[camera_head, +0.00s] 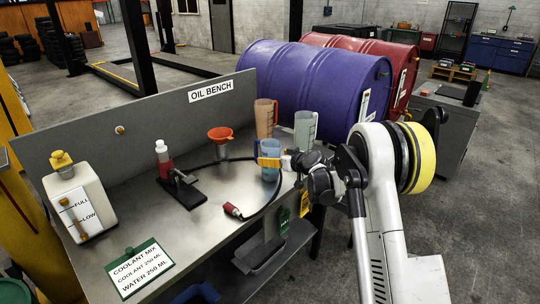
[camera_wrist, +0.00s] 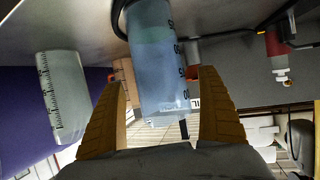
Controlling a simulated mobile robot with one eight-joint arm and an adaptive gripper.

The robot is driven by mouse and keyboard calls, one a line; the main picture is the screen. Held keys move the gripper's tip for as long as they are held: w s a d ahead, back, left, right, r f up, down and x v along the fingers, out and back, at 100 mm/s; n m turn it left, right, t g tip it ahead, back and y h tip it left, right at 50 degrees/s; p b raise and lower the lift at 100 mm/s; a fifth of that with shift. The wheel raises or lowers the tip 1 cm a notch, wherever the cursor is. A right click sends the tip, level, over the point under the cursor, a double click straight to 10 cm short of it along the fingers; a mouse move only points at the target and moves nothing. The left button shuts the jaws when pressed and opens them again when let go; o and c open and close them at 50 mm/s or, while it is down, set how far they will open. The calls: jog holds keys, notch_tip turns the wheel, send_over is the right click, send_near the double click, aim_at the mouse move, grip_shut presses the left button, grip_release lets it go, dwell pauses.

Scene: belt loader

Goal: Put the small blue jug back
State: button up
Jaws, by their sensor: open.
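The small blue jug (camera_head: 270,174) is at the right end of the oil bench, in front of the taller jugs. It looks upright and on the bench top. In the wrist view the translucent blue jug (camera_wrist: 155,55), with dark scale marks, is between the two yellow fingers. My gripper (camera_head: 268,162) is open around the jug, one finger to each side. In the wrist view my gripper (camera_wrist: 160,80) shows a gap beside the jug, clearest on the right. Part of the jug is hidden by a finger in the head view.
An orange-brown jug (camera_head: 264,118) and a clear grey jug (camera_head: 305,130) stand close behind. A white coolant tank (camera_head: 80,205) stands far left. Drums (camera_head: 315,80) lie behind.

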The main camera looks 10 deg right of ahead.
jog(key=s+a+r+g+p, duration=0.1)
jog(key=s+r, duration=0.4)
jog(key=s, duration=0.4)
jog(key=s+a+r+m+g+h, duration=0.1)
jog(key=s+r, duration=0.4)
jog(key=s, duration=0.4)
jog(key=s+a+r+g+p, duration=0.1)
jog(key=s+r, duration=0.4)
jog(key=s, duration=0.5)
jog(key=s+d+f+m+g+h, duration=0.1)
jog(key=s+h, duration=0.1)
jog(key=s, duration=0.9)
jog(key=s+d+f+m+g+h, duration=0.1)
jog(key=s+f+m, duration=0.1)
jog(key=s, duration=1)
jog(key=shift+g+h, duration=0.3)
jog(key=shift+h, duration=0.1)
jog(key=shift+s+f, duration=0.1)
